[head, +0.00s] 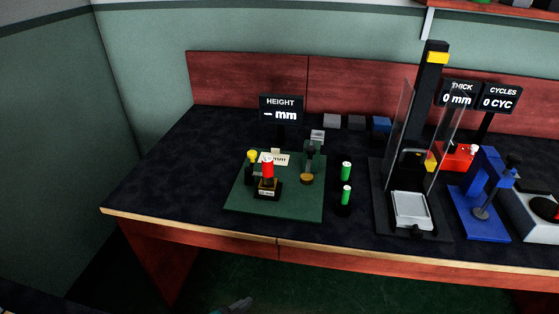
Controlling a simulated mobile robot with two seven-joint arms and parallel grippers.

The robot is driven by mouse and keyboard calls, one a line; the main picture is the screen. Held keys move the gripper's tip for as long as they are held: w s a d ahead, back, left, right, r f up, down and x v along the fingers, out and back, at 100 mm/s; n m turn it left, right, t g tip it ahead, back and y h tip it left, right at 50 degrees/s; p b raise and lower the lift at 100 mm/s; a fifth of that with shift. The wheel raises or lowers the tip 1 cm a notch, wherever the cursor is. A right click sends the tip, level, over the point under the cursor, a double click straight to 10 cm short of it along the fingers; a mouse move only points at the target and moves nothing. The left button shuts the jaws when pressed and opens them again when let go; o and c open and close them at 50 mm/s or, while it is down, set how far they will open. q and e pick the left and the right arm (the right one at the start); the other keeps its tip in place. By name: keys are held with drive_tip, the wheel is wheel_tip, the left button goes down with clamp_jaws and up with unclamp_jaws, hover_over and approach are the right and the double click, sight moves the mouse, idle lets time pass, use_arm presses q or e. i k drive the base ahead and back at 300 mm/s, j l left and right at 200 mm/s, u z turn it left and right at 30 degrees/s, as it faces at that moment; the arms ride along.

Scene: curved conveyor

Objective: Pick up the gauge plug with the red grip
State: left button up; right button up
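The gauge plug with the red grip (267,168) stands upright in a small black holder (266,189) with a white label, on the green mat. A plug with a yellow grip (252,155) stands just behind it to the left, partly hidden. A small grey part at the bottom edge, below the table front, looks like the tip of my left gripper (238,304). It is well apart from the plug, and I cannot tell whether it is open or shut. My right gripper is not in view.
The green mat (290,212) also carries a dark gauge stand (309,160). A tall press (430,120) and a blue device (483,205) stand further right. The HEIGHT display (281,108) is behind. The table's left part is clear.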

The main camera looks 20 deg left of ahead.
sight(268, 176)
drive_tip(key=i+l+u, duration=0.1)
drive_tip(key=l+u, duration=0.15)
drive_tip(key=u, duration=0.15)
drive_tip(key=i+l+u, duration=0.1)
drive_tip(key=l+u, duration=0.15)
drive_tip(key=u, duration=0.2)
drive_tip(key=l+u, duration=0.4)
drive_tip(key=i+j, duration=0.05)
drive_tip(key=j, duration=0.05)
